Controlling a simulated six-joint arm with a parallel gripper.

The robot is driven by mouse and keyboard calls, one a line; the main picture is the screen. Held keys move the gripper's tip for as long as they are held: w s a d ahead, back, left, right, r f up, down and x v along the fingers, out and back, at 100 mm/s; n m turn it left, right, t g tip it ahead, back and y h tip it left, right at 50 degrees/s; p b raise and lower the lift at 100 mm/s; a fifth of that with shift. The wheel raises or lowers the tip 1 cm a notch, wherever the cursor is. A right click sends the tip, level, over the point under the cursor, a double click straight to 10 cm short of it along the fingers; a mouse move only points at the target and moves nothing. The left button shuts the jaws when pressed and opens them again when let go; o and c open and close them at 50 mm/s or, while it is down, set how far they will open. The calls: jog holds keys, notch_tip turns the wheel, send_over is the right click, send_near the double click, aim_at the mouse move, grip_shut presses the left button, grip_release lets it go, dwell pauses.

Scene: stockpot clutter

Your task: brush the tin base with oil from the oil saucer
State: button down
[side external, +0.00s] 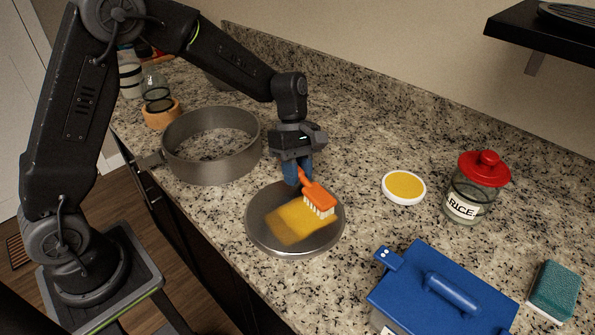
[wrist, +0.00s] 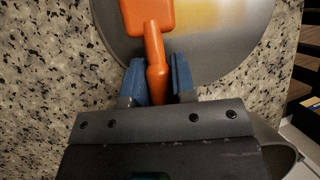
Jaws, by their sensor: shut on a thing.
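My gripper (side external: 297,172) is shut on the handle of an orange brush (side external: 319,198) with pale bristles. In the side view the bristles are down at the right part of the round grey tin base (side external: 292,247); I cannot tell exact contact. A yellow oil patch (side external: 295,222) covers the middle of the base, and bare metal shows around it. The white oil saucer (side external: 404,200) with yellow oil stands to the right, apart from the base. In the wrist view my blue fingertips (wrist: 160,85) hold the orange handle, and the brush head (wrist: 148,12) is cut off at the top.
A grey tin ring (side external: 212,170) lies behind left of the base. A rice jar (side external: 475,188) with a red lid stands right of the saucer. A blue-lidded box (side external: 440,295) and a green sponge (side external: 553,292) lie at the front right. Counter between base and saucer is clear.

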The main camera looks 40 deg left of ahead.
aim_at(279, 201)
jog(key=shift+s+a+f, duration=0.1)
jog(key=shift+s+a, duration=0.15)
jog(key=shift+s, duration=0.95)
jog(key=shift+s+a, duration=0.2)
jog(key=shift+s, duration=1)
jog(key=shift+s+a, duration=0.2)
jog(key=shift+s, duration=1)
jog(key=shift+s+a, duration=0.2)
jog(key=shift+s, duration=1)
jog(key=shift+r, duration=0.2)
